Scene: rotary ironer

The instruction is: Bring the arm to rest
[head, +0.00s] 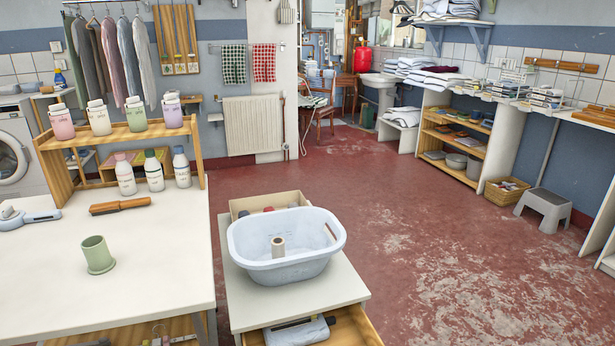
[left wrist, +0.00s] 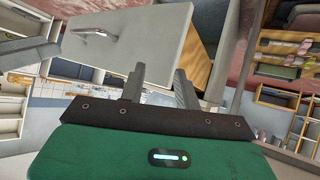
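My left gripper (left wrist: 160,70) shows in the left wrist view, its two dark fingers apart with nothing between them. A pale drawer front (left wrist: 150,45) with a metal handle (left wrist: 96,33) is close beyond the fingers. In this view the handle is up and left of the fingertips, apart from them. Neither gripper nor arm shows in the head view. My right gripper is in no view.
In the head view, an open drawer (head: 353,329) juts from a small cabinet carrying a white basin (head: 285,262). A white table (head: 150,290) with a green cup (head: 97,254) and a wooden bottle rack (head: 110,135) stands left.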

